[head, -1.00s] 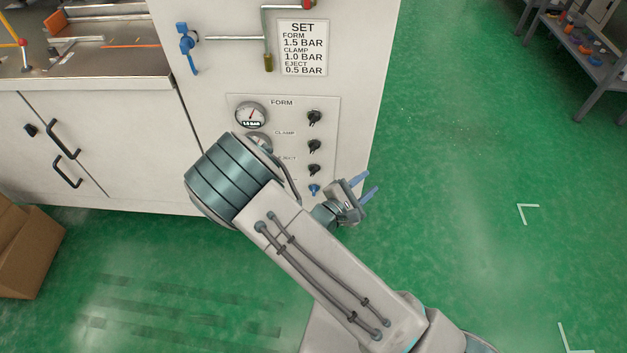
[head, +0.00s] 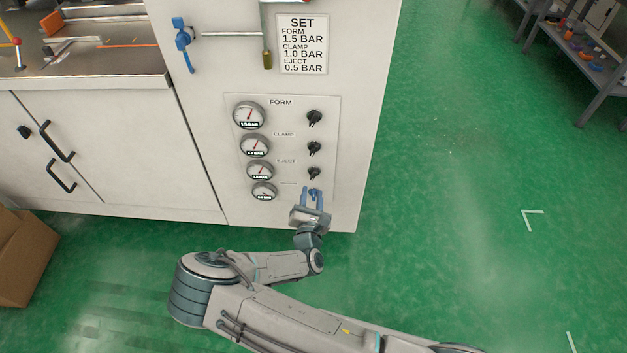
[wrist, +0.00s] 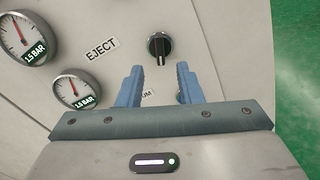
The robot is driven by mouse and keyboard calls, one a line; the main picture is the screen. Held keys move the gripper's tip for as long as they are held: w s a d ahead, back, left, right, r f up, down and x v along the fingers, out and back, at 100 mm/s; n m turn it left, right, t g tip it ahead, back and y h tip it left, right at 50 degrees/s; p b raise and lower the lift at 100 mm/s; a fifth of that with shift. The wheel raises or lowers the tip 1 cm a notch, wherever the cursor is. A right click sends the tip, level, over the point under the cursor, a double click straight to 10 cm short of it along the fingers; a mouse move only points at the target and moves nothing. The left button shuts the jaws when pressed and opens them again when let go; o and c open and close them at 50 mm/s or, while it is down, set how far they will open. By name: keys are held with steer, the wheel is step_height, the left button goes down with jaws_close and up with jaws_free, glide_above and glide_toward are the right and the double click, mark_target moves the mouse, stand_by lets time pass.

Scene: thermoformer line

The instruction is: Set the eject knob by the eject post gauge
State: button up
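The eject knob (head: 314,173) is black and sits on the panel right of the EJECT label. In the wrist view the knob (wrist: 159,46) shows whole, its grip bar pointing down toward my gripper. The eject gauge (head: 260,171) is left of it; in the wrist view this gauge (wrist: 75,90) reads about 1.5 BAR. My gripper (head: 313,190) is open and empty, just below the eject knob in the head view. In the wrist view its blue fingers (wrist: 159,80) stand apart, the knob ahead of the gap and not between them.
A SET sign (head: 303,44) lists EJECT 0.5 BAR. The clamp knob (head: 314,148) and form knob (head: 314,118) are above. A lower gauge (head: 264,191) sits below the eject gauge; my fingers largely cover that row's knob.

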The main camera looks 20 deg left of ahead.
mark_target(313, 177)
steer(key=x, duration=0.6)
steer(key=shift+w+b, duration=0.35)
steer(key=shift+b, duration=0.05)
jaws_close()
